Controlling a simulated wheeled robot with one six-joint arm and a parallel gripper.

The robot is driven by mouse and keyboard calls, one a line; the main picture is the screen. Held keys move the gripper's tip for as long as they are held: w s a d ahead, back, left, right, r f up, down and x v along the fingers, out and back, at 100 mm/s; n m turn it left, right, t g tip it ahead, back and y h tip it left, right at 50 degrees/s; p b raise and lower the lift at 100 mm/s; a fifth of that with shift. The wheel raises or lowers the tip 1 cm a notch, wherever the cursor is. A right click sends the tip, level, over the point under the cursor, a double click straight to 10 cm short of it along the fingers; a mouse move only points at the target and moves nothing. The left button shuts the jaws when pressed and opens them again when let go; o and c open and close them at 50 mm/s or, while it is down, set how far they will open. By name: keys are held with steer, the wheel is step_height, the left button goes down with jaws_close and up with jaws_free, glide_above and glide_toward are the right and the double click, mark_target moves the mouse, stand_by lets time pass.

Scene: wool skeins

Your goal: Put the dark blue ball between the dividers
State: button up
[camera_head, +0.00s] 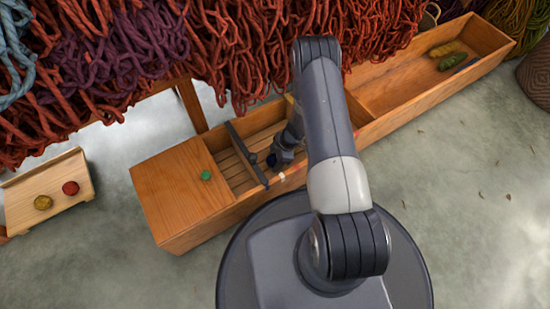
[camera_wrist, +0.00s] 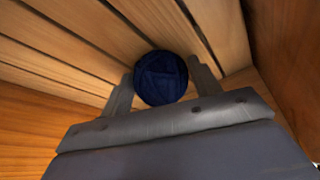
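The dark blue ball (camera_wrist: 160,78) sits between the two fingers of my gripper (camera_wrist: 162,84) in the wrist view, with a finger against each side. In the head view the ball (camera_head: 271,160) is a small dark spot beside my gripper (camera_head: 279,158), down inside the long wooden trough (camera_head: 215,222). Slatted floor shows behind the ball; I cannot tell whether it touches the slats. A divider with a dark top bar (camera_head: 246,154) crosses the trough just left of my gripper.
Yellow and green skeins (camera_head: 450,55) lie in the right compartment. A small wooden stand (camera_head: 22,203) at left holds a red and an olive ball. Hanging wool (camera_head: 230,45) overhangs the trough's back.

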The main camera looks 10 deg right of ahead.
steer(key=shift+o, duration=1.2)
steer(key=p+v, duration=0.4)
steer(key=v, duration=0.8)
steer(key=shift+r, duration=0.2)
steer(key=shift+a, duration=0.1)
steer(key=shift+c, duration=0.5)
